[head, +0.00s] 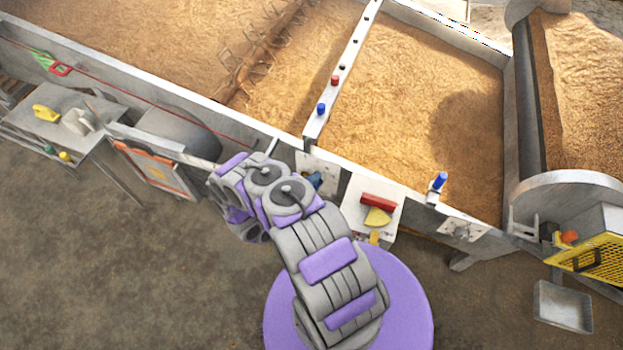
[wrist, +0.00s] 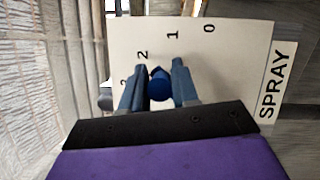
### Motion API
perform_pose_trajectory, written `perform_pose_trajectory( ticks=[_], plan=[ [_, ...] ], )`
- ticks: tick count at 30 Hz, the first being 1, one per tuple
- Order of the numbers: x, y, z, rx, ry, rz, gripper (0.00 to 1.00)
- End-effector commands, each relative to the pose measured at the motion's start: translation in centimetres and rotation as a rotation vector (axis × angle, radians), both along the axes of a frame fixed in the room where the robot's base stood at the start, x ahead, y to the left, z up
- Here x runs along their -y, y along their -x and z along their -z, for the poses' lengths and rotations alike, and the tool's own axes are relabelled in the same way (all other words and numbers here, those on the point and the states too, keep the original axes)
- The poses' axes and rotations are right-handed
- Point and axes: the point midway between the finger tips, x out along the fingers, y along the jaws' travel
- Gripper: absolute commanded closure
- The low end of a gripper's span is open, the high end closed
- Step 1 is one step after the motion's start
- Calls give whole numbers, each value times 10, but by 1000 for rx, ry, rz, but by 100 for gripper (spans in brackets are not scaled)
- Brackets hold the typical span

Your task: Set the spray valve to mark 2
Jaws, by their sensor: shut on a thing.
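In the wrist view the spray valve's blue knob (wrist: 158,88) sits between the two blue-grey fingers of my gripper (wrist: 160,74), which is shut on it. Behind it is a pale plate (wrist: 235,58) marked 0, 1, 2 and a partly hidden 3, with a SPRAY label (wrist: 275,82) at its right. The knob shows below the marks 2 and 1. The fingers cover much of it, and I cannot tell which mark it points to. In the head view a pale plate (head: 316,160) and a bit of blue (head: 314,180) show just beyond my arm.
The grain trough's wall (head: 250,125) runs behind my arm. A blue handle (head: 439,182) stands on the wall to the right. A small stand with a red block (head: 378,202) and yellow piece (head: 377,217) is close right of my arm. The floor at lower left is clear.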

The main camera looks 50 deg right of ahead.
Motion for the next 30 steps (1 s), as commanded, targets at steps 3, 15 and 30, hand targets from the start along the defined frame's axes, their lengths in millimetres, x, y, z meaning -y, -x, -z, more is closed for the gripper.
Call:
perform_pose_trajectory(
  ticks=[3,15,30],
  plan=[
    [-2,-5,0,2,-1,-17,100],
    [-2,-4,1,-1,-2,-17,65],
    [-8,0,0,-7,-1,-10,52]
  ],
)
